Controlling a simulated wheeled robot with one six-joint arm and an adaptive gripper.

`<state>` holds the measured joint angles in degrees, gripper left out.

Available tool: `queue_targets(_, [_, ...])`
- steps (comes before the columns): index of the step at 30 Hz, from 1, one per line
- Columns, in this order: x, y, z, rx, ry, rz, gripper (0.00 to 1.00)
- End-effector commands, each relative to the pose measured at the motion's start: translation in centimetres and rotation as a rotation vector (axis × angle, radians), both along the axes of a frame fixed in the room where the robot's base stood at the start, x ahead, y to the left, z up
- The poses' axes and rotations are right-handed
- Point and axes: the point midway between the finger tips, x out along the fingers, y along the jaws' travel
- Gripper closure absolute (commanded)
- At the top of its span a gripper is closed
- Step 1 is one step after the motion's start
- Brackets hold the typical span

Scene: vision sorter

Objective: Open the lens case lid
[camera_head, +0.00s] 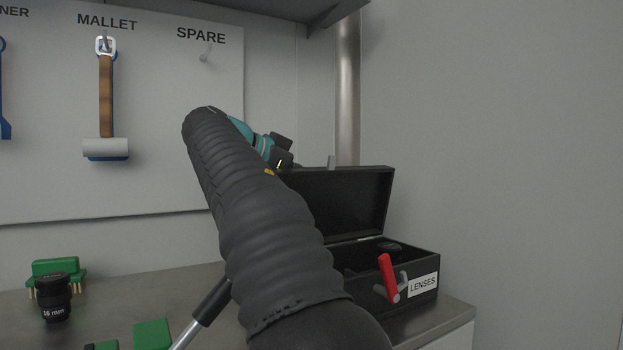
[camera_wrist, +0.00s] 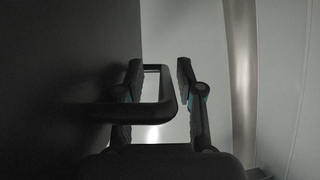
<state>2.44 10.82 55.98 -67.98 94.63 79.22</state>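The black lens case (camera_head: 425,267) stands at the right end of the bench, with a LENSES label on its front. Its lid (camera_head: 352,200) stands open, roughly upright, at the back of the case.
A red lever (camera_head: 388,275) is on the case's front. A mallet (camera_head: 106,100) hangs on the wall board. A metal pipe (camera_head: 347,95) rises behind the case.

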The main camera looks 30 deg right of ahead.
Motion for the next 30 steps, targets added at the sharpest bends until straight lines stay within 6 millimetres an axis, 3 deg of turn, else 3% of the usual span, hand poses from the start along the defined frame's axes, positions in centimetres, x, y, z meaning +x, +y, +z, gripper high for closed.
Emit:
queue_targets(8, [0.0,0.8,0.3,-0.001,-0.001,0.002,0.63])
queue_targets(21, [-0.1,8.4,3.3,0.0,-0.002,0.005,0.63])
queue_targets(30, [-0.3,11.0,4.4,0.0,-0.001,0.002,0.63])
